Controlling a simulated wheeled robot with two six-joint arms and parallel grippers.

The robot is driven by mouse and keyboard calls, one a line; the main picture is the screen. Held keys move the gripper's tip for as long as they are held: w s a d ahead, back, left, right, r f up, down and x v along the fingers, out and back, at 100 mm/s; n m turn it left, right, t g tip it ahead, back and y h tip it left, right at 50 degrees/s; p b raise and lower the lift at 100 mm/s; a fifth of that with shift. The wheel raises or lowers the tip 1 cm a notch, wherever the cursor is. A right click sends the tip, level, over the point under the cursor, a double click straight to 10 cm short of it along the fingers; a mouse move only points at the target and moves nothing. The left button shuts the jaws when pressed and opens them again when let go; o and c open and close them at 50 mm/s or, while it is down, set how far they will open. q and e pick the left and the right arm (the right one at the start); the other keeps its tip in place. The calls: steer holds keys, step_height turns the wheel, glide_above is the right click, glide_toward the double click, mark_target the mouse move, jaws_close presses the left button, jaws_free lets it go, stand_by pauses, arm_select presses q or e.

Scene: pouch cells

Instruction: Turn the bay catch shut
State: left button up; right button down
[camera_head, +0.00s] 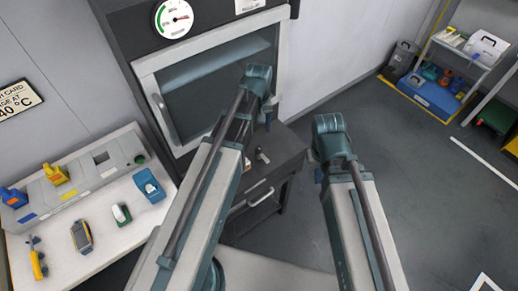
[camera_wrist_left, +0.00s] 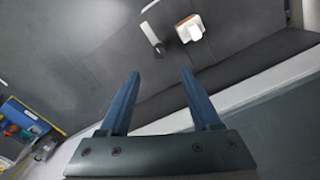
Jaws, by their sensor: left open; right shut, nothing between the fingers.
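A small grey lever-like piece (camera_head: 262,155), which may be the bay catch, sits on the dark cabinet below the oven. It also shows in the left wrist view (camera_wrist_left: 151,36), beside a white piece with an orange edge (camera_wrist_left: 190,29). Whether it stands turned open or shut is too small to tell. My left gripper (camera_wrist_left: 160,72) is open and empty, its fingers pointing toward these pieces and apart from them. In the head view its arm crosses in front of the oven. My right gripper (camera_head: 328,150) is shut and empty right of the cabinet, its fingers mostly hidden.
The oven with a glass door (camera_head: 215,85) and a gauge (camera_head: 174,18) stands behind. A white bench (camera_head: 100,225) at left holds a grey rack, yellow and blue items and a handheld meter (camera_head: 81,236). Shelving (camera_head: 470,65) stands at far right. The floor between is clear.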

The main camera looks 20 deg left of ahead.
mark_target(259, 148)
arm_select(q)
step_height(259, 148, down, 12)
steer(key=b, duration=1)
steer(key=shift+r+b, duration=0.25)
steer(key=shift+b, duration=0.05)
jaws_close()
